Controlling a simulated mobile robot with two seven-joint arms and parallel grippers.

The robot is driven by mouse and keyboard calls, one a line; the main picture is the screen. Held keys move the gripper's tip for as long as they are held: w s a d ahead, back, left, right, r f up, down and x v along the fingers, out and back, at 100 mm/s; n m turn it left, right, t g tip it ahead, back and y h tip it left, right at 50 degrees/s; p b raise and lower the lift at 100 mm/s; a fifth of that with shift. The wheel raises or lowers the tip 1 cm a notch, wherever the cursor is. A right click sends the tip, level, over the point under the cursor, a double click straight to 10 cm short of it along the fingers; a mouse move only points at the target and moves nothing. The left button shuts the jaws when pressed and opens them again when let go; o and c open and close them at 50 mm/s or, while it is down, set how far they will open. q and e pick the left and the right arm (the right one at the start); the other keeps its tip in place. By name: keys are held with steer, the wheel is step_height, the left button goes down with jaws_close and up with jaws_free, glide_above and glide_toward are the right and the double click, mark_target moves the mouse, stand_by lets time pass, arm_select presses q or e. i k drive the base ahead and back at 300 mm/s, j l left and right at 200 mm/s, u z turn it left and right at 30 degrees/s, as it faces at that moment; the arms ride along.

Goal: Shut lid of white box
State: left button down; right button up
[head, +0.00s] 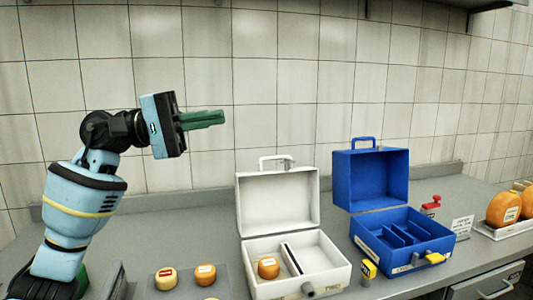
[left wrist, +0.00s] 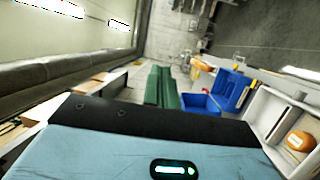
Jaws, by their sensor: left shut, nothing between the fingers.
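The white box (head: 326,268) stands open on the grey counter in the head view. Its lid (head: 278,202) is upright at the back, with a handle on top. An orange cheese wheel (head: 268,267) lies in its left compartment; a divider separates the right compartment, which looks empty. The box also shows at the right edge of the left wrist view (left wrist: 265,112). My left gripper (head: 222,118) is raised in front of the tiled wall, up and left of the lid and apart from it. Its green fingers are shut and empty. My right gripper is not in view.
An open blue box (head: 373,224) with dividers stands right of the white box. Two small cheese wheels (head: 165,278) (head: 205,274) lie to the left. A yellow object (head: 368,270), a red object (head: 431,202), a sign (head: 462,227) and large orange cheeses (head: 503,208) are at the right.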

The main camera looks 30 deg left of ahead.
mark_target(286, 199)
steer(key=i+j, duration=0.95)
steer(key=j, duration=0.15)
